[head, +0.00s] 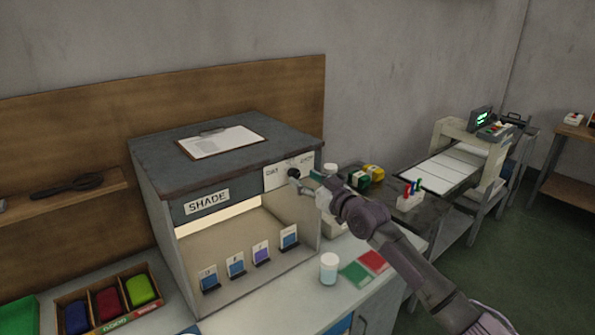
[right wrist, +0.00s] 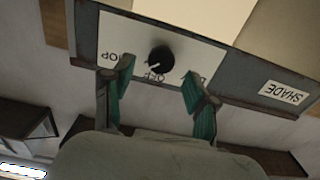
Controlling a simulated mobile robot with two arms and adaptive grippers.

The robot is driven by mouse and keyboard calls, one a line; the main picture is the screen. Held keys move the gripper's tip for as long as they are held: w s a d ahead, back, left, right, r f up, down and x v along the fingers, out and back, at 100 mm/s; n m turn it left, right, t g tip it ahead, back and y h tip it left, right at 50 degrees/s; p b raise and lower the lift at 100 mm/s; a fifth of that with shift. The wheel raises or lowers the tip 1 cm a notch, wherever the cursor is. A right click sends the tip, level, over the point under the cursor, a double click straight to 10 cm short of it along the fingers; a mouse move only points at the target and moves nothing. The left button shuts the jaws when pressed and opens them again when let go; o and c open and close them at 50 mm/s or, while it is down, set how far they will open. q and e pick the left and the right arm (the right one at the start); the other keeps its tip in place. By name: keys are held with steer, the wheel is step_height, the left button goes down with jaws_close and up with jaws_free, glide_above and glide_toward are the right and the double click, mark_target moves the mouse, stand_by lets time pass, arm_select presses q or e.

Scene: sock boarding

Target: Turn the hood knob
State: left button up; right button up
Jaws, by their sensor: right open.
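The hood is a grey box with a SHADE label (head: 207,201) and a lit opening at its front. Its black round knob (head: 293,172) sits on a white panel at the upper right of the front. In the right wrist view the picture is upside down, and the knob (right wrist: 162,58) shows a white mark toward the lower left, with partly covered lettering around it. My right gripper (head: 308,181) is in front of the panel. In the right wrist view its teal fingers (right wrist: 157,78) are open, one on each side of the knob's near side, apart from it. My left gripper is not in view.
A clipboard (head: 220,141) lies on the hood's top. Several sample cards (head: 236,265) stand inside. A white jar (head: 329,268) and green and red cards (head: 355,273) lie on the counter below my right arm. A tray of coloured cloths (head: 108,300) is at the lower left.

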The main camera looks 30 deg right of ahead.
mark_target(297, 174)
steer(key=shift+w+a, duration=0.15)
steer(key=shift+w, duration=1.75)
steer(key=shift+c, duration=0.3)
jaws_close()
